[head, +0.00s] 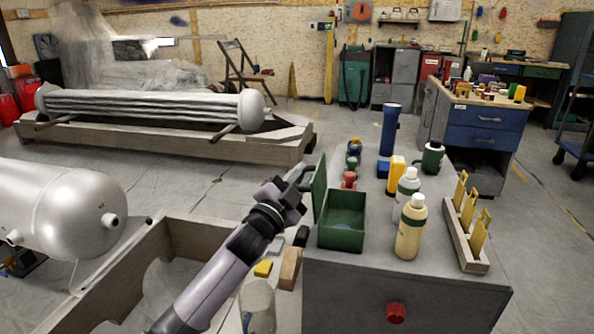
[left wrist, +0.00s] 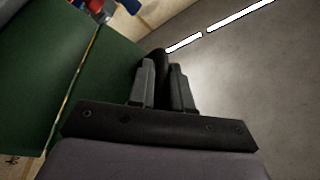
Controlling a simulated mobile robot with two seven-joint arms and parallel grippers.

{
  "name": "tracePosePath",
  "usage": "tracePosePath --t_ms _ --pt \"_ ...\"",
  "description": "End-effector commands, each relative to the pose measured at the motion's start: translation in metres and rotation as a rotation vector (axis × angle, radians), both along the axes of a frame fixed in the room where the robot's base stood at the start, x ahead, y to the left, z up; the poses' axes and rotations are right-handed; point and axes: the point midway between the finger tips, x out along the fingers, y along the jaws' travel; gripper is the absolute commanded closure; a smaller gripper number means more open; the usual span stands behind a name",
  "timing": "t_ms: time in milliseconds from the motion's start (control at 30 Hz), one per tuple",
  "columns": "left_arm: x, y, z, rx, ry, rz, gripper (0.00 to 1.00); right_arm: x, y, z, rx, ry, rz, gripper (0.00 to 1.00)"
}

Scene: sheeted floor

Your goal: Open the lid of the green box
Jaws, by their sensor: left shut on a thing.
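The green box (head: 342,225) stands on the grey cabinet top, its inside showing. Its lid (head: 319,187) stands upright along the box's left side. My left gripper (head: 297,180) is at the lid's left, near its upper edge, shut on a part of the lid. In the left wrist view the fingers (left wrist: 163,88) are close together with a dark rounded piece between them, beside the green panels (left wrist: 110,62). The exact contact is partly hidden. My right gripper is not in view.
A cream bottle (head: 409,232) and a white bottle (head: 405,188) stand right of the box. A wooden rack (head: 466,232) with yellow pieces is farther right. A red item (head: 349,180) and a blue cylinder (head: 390,130) stand behind. A wooden block (head: 289,268) lies at the front left.

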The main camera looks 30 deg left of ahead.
Motion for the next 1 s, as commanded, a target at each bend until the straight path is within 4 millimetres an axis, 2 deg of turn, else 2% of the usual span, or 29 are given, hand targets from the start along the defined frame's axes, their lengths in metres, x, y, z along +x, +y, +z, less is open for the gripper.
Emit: tracePosePath --t_ms 33,233,567,600,633,667,1000 --pt "0.0004 -0.0019 0.0068 0.025 0.009 0.000 1.00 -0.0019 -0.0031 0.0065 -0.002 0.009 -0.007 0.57" --pt "0.0014 -0.0055 0.0063 0.088 0.024 0.000 1.00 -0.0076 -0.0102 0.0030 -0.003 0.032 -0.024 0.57" --pt "0.0015 -0.0061 0.0046 0.095 0.025 0.000 1.00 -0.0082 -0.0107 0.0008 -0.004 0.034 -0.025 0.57" --pt "0.0015 -0.0062 0.0046 0.095 0.025 0.000 0.75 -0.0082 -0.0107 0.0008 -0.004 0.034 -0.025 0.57" --pt "0.0015 -0.0062 0.0046 0.095 0.025 0.000 0.65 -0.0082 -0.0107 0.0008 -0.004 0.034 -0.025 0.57" --pt "0.0015 -0.0061 0.0046 0.095 0.025 0.000 0.60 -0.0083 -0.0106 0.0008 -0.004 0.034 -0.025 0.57" --pt "-0.0004 -0.0060 0.0039 0.095 0.026 -0.001 0.60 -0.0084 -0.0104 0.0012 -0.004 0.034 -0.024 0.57"
